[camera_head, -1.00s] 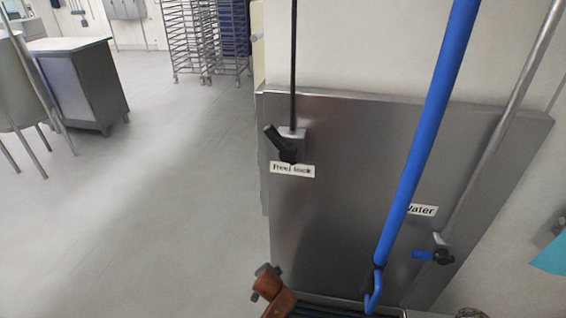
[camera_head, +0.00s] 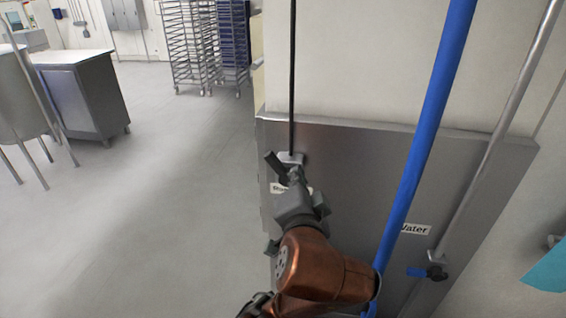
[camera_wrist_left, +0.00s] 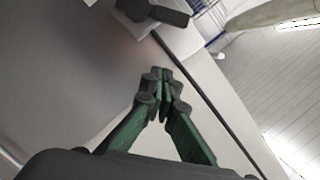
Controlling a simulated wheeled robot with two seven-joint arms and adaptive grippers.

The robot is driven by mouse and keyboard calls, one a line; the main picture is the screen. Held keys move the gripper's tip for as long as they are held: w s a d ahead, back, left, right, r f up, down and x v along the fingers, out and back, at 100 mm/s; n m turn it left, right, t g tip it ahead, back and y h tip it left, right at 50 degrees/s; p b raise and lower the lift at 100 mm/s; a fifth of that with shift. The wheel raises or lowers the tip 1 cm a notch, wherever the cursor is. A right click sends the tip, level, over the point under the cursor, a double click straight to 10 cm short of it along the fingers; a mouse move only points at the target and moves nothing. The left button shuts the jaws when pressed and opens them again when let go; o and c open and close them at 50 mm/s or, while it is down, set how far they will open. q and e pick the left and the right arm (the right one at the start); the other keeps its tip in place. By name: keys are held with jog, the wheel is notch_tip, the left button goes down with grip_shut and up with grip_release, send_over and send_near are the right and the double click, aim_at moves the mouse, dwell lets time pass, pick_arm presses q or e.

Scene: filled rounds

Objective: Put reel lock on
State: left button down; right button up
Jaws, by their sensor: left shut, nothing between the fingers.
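The reel lock lever (camera_head: 274,165) is a black handle on a small grey mount on the steel panel (camera_head: 350,160), tilted up and to the left. Its white label (camera_head: 277,188) below is partly hidden by my gripper. My left gripper (camera_head: 295,178) is just below and right of the lever, in front of the panel. In the left wrist view the gripper (camera_wrist_left: 164,78) has its green-padded fingers shut at the tips with nothing between them. The lever (camera_wrist_left: 165,14) is beyond the fingertips there, apart from them in the picture. My right gripper is not in view.
A thick blue hose (camera_head: 425,130) hangs in front of the panel, right of my arm. A blue-handled valve (camera_head: 428,272) is at the lower right, below the Water label (camera_head: 415,229). A thin black rod (camera_head: 292,80) rises above the lever. Open floor (camera_head: 170,200) lies left.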

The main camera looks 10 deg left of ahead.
pick_arm(q)
send_over(281, 171)
jog(key=s+d, duration=0.2)
jog(key=d, duration=0.2)
jog(key=f, duration=0.1)
jog(key=shift+w+a+f+p, duration=0.3)
jog(key=shift+a+f, duration=0.25)
jog(key=shift+a, duration=0.05)
jog(key=shift+w+a+f+p, duration=0.3)
jog(key=shift+a+f, duration=0.2)
jog(key=shift+a, duration=0.1)
jog(key=shift+s+a+f, duration=0.2)
jog(key=shift+a+f, duration=0.1)
jog(key=shift+a, duration=0.15)
jog(key=shift+w+f, duration=0.1)
